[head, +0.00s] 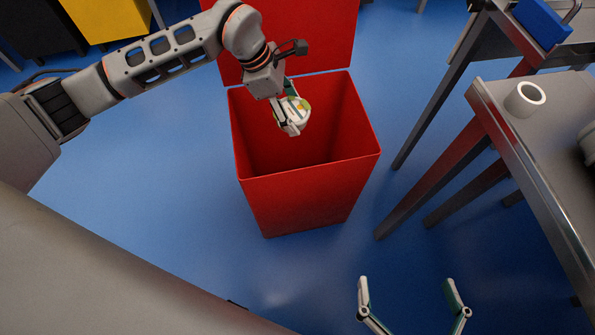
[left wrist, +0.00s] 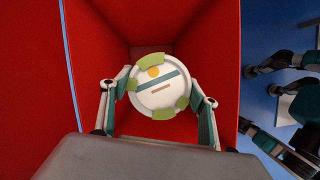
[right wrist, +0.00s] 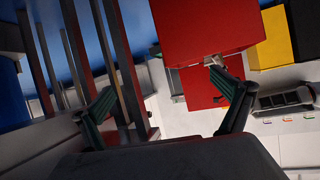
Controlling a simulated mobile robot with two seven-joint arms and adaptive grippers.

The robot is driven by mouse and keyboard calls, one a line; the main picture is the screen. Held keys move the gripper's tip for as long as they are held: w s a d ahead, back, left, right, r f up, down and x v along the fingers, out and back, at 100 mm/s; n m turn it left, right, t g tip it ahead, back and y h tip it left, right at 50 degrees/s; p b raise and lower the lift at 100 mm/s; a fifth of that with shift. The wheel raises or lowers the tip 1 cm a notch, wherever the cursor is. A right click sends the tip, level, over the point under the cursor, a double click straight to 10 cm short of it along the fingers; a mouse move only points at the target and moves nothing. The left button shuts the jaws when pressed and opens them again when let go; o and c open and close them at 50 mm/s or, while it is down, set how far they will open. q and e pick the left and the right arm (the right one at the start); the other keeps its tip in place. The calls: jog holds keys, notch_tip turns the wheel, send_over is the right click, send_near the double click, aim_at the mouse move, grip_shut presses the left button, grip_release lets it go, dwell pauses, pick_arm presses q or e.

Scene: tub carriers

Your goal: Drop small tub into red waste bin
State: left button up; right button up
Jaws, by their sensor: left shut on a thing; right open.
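The small tub (left wrist: 158,92) is round and white with green patches, a teal stripe and an orange dot. My left gripper (left wrist: 158,100) is shut on it, one finger on each side. In the head view the tub (head: 301,107) hangs at the left gripper (head: 288,115), over the opening of the red waste bin (head: 310,192). The bin's lid stands open at the back. In the left wrist view the red bin walls (left wrist: 92,70) surround the tub. My right gripper (head: 408,300) is open and empty at the bottom of the head view, in front of the bin.
A grey table (head: 545,150) with a white cup (head: 525,99) stands at the right. Behind it another table carries a blue box (head: 543,20). Black and yellow bins (head: 100,18) stand at the back left. Blue floor is clear around the red bin.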

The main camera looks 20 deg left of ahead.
pick_arm(q)
jog(key=o, duration=1.3)
jog(key=shift+c, duration=0.2)
jog(key=shift+o, duration=0.2)
pick_arm(e)
jog(key=shift+d+f, duration=0.1)
jog(key=shift+s, duration=0.1)
pick_arm(q)
jog(key=v, duration=1.2)
pick_arm(e)
jog(key=shift+s+f, duration=0.1)
jog(key=shift+f, duration=0.05)
pick_arm(q)
jog(key=shift+s+d, duration=0.1)
